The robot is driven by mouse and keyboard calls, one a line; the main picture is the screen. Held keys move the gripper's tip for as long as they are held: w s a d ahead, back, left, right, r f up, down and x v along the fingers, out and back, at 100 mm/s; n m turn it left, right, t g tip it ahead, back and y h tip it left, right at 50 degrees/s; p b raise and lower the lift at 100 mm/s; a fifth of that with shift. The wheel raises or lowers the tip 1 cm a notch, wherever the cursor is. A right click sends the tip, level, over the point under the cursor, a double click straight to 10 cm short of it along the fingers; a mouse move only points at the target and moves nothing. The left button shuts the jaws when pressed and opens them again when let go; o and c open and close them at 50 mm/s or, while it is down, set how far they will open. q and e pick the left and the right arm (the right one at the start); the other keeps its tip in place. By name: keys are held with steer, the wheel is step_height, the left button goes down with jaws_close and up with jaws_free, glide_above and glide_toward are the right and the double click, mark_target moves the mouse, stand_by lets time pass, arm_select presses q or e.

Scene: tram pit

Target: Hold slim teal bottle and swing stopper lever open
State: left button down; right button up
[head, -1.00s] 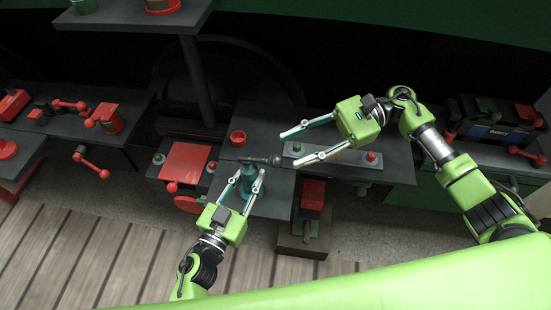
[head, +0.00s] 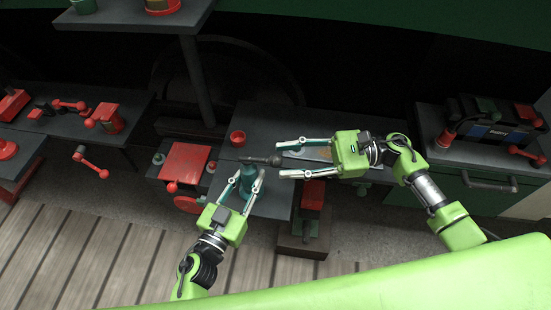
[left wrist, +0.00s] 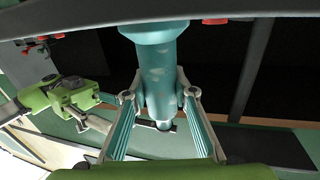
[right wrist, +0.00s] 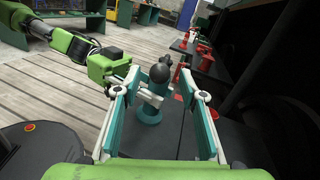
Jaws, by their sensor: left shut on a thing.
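The slim teal bottle (head: 248,178) stands on the dark bench, between the fingers of my left gripper (head: 245,179). The left gripper is shut on it; the bottle also shows in the left wrist view (left wrist: 158,70). A dark stopper lever (head: 262,159) with a rounded knob lies across the bottle's top. It also shows in the right wrist view (right wrist: 160,72), above the bottle (right wrist: 150,112). My right gripper (head: 280,160) is open and empty. Its fingertips are just right of the knob, one on each side of its line, with no clear contact.
A red cup (head: 238,138) stands behind the bottle. A red-topped box (head: 185,162) is to the left, and a red block (head: 313,193) is below the right gripper. A bench with red-handled parts (head: 490,132) is at the far right.

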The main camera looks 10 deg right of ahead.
mark_target(276, 160)
steer(key=shift+a, duration=1.75)
jaws_close()
